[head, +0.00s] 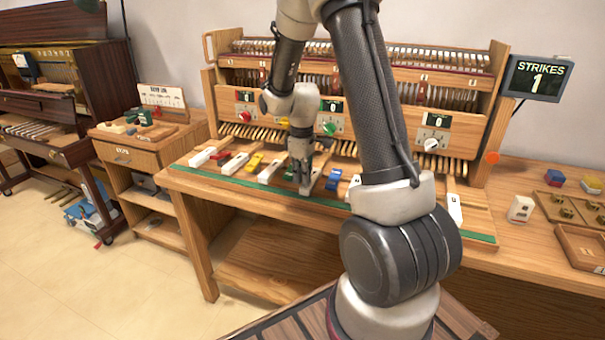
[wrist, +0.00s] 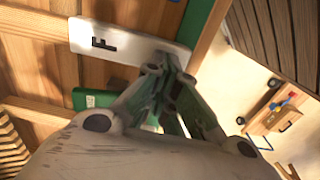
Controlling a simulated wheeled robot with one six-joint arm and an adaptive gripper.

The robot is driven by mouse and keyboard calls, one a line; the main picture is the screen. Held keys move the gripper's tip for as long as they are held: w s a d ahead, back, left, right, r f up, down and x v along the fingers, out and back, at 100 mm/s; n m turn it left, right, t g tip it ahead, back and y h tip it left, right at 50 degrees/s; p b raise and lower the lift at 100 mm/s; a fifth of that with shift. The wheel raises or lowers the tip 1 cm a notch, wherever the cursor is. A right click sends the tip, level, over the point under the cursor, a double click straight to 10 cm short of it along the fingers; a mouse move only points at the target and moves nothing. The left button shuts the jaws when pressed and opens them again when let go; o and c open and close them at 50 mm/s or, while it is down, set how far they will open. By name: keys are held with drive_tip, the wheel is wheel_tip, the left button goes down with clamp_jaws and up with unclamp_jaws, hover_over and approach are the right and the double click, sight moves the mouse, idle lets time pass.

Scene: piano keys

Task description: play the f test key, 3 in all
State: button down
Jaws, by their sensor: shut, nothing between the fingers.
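The F test key is a white key marked "F" (wrist: 105,43) in the wrist view. My gripper (wrist: 165,68) is shut and empty, with its fingertips at the near end of this key. I cannot tell whether they touch it or hover just over it. In the head view my gripper (head: 304,188) points down at the front of the key row, and it hides most of the key under it. The strikes display (head: 538,78) reads "STRIKES 1".
A white key (head: 270,171) and a yellow key (head: 254,162) lie left of my gripper, a blue key (head: 333,180) right of it. A green strip (head: 240,184) runs along the bench front. Small blocks and trays (head: 580,245) sit at the right.

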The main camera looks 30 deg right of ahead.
drive_tip(key=shift+r, duration=0.8)
wheel_tip(320, 180, up, 14)
idle(0.4)
idle(2.6)
